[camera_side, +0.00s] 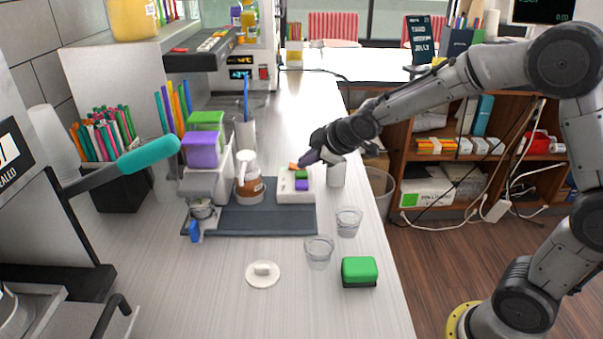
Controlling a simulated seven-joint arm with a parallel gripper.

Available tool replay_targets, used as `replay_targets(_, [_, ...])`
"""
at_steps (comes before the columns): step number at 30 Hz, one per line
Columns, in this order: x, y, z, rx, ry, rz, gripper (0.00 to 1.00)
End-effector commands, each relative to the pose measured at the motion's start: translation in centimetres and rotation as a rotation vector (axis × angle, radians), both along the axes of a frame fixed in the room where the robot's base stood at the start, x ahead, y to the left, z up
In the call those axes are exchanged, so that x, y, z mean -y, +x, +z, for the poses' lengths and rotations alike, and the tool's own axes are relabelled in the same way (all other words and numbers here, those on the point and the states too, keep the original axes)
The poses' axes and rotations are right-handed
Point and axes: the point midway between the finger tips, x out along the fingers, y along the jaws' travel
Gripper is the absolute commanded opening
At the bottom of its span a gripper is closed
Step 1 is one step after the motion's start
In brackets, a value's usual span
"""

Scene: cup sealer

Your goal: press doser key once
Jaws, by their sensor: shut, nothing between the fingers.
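A small white key box (296,196) stands on the dark mat, with an orange key (293,166), a green key (301,174) and a purple key (302,185) on top. To its left is a grey dosing machine (212,180) with a purple hopper (201,149) and a green hopper (206,119). My gripper (309,158) is shut and empty, pointing down and left just above the far end of the key box, close to the orange key. I cannot tell whether its tip touches a key.
A jug of brown liquid (249,186) stands between machine and key box. A white cup (336,175) is right of the box. Two clear cups (319,254) (348,222), a green sponge (359,270) and a white saucer (262,275) stand nearer.

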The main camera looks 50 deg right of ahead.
Motion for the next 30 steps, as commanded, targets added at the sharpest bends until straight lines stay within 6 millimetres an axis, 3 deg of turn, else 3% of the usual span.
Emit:
replay_targets(11, [0.0,0.0,0.2,0.001,0.001,-0.001,0.0])
replay_targets(30, [0.0,0.0,5.1,0.002,0.0,0.001,0.0])
